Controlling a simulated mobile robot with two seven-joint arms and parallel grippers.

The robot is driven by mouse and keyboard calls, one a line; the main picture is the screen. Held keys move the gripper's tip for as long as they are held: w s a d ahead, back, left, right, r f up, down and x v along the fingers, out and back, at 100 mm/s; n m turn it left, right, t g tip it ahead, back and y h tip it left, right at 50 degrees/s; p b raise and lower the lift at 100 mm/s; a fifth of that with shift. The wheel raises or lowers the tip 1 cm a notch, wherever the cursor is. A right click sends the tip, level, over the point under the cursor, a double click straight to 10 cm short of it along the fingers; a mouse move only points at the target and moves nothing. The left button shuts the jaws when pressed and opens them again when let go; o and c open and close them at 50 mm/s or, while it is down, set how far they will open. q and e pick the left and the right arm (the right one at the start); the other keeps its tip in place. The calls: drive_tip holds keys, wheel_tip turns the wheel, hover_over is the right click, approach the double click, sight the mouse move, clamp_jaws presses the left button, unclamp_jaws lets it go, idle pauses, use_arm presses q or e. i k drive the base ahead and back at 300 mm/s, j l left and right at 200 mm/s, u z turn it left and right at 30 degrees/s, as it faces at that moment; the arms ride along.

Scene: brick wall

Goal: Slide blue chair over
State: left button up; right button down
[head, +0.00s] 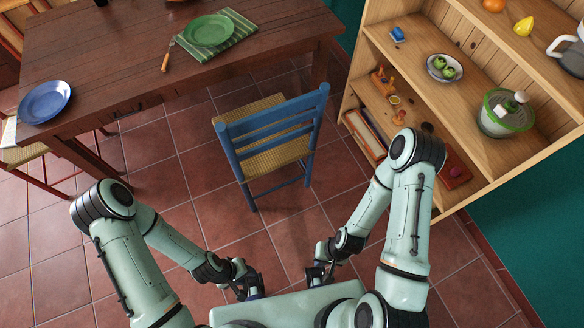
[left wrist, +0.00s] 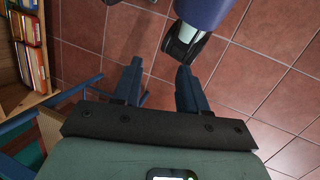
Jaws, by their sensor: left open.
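The blue chair (head: 268,125) has a slatted wooden back and a woven straw seat. It stands upright on the tiles in front of me in the head view, its back towards me. Part of its blue frame also shows at the left of the left wrist view (left wrist: 75,92). My left gripper (head: 248,287) is low and close to my body, apart from the chair. Its two fingers are spread and empty in the left wrist view (left wrist: 158,78).
A dark wooden table (head: 120,50) stands behind and left of the chair, with a blue plate (head: 45,101) and green plate (head: 209,30). A wooden shelf (head: 450,103) with dishes and fruit stands at right. Tiled floor (head: 150,150) is free left of the chair.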

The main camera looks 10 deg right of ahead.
sight(258, 139)
drive_tip(key=k+l, duration=0.1)
drive_tip(key=l, duration=1.6)
drive_tip(key=i, duration=0.35)
